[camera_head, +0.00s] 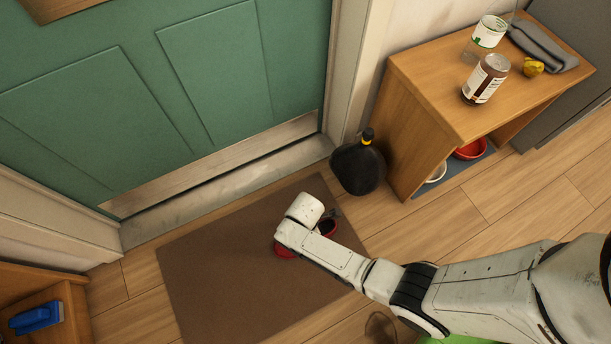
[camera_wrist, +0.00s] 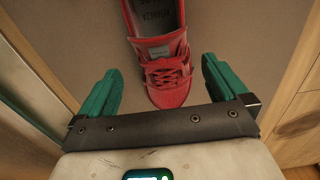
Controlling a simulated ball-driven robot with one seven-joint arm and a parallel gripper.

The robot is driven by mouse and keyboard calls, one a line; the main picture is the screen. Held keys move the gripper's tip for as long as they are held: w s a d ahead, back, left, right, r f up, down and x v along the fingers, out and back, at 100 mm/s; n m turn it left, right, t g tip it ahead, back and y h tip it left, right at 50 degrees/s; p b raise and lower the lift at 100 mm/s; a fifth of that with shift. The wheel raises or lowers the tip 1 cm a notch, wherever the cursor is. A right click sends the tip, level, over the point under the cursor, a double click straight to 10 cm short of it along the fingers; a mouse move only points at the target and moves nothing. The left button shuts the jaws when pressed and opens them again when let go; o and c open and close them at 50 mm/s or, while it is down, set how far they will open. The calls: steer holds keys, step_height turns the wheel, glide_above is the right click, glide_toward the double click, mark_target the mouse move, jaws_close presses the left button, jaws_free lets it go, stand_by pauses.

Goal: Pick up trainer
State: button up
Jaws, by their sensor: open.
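The trainer is a red shoe with red laces, lying on the brown doormat. In the wrist view the trainer (camera_wrist: 168,75) points its toe toward my gripper. My gripper (camera_wrist: 158,72) is open, with one green finger on each side of the toe and a gap to each. In the head view my arm covers most of the trainer (camera_head: 284,250), with red parts showing at its left and right. My gripper's fingers are hidden there beneath the wrist.
The brown mat (camera_head: 210,285) lies before a green door (camera_head: 150,90). A black rounded object (camera_head: 358,170) stands by the door frame. A wooden shelf unit (camera_head: 440,95) at right holds a jar (camera_head: 485,80) on top and red bowl (camera_head: 471,149) below.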

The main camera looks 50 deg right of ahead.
steer(key=shift+s+a+f+b, duration=0.1)
steer(key=shift+s+f+b, duration=0.05)
steer(key=shift+f+b, duration=1.25)
steer(key=shift+s+f+b, duration=0.15)
steer(key=shift+f+b, duration=0.8)
steer(key=shift+f, duration=0.7)
steer(key=c, duration=1.1)
steer(key=shift+r, duration=0.2)
steer(key=shift+r+p, duration=0.55)
steer(key=shift+p, duration=0.1)
step_height(320, 180, up, 2)
steer(key=shift+r+p, duration=0.15)
steer(key=shift+p, duration=0.7)
steer(key=s+a+r+p, duration=0.4)
steer(key=s+r+p, duration=0.5)
steer(key=s, duration=0.4)
steer(key=shift+s+a+r+p, duration=0.15)
steer(key=shift+r+p, duration=0.05)
steer(key=shift+p, duration=0.25)
